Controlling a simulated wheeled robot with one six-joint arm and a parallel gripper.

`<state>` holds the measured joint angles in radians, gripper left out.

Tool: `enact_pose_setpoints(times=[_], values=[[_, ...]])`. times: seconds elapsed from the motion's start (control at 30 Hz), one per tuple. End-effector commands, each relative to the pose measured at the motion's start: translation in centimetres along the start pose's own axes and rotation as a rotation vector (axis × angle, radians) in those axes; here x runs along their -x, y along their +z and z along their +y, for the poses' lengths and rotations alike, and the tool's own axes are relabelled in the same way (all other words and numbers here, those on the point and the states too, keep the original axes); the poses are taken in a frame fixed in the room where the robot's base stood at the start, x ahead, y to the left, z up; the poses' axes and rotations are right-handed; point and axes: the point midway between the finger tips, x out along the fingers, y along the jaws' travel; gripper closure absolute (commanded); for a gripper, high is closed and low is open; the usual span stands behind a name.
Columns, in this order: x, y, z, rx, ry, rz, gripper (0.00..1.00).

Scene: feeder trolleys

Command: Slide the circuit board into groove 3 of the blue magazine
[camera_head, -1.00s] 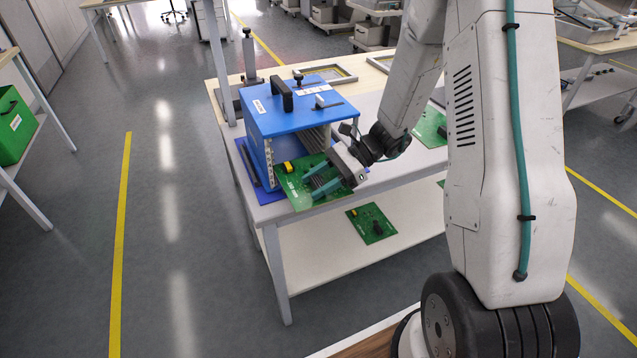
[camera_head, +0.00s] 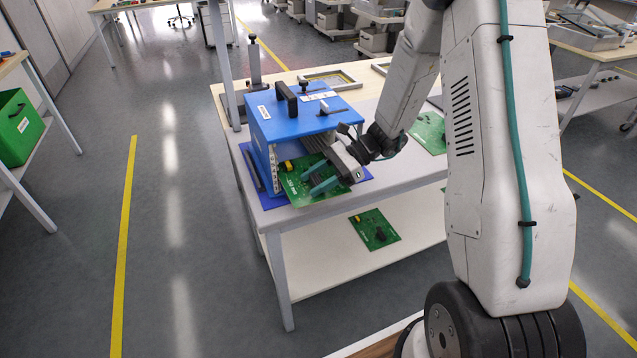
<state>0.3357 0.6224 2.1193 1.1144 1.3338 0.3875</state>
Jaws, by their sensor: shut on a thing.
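The blue magazine (camera_head: 296,122) stands on a blue mat (camera_head: 254,178) at the near left end of the table, with a black handle on top and a slotted face towards me. My gripper (camera_head: 325,181) is at that open face, shut on a green circuit board (camera_head: 298,190). The board lies roughly flat, its far part at the magazine's opening and its near part still outside. Its far edge is hidden, so I cannot tell which groove it is at or how deep it sits.
Another green board (camera_head: 428,133) lies on the table (camera_head: 385,182) at the right. One more board (camera_head: 374,229) lies on the lower shelf. The floor at left is clear.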

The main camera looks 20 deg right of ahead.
Motion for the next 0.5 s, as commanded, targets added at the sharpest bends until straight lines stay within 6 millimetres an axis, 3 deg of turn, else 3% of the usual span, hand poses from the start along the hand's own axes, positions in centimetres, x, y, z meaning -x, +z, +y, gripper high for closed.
enact_pose_setpoints(times=[0.5], values=[[0.02,0.02,-0.75,0.002,0.0,0.0,0.91]])
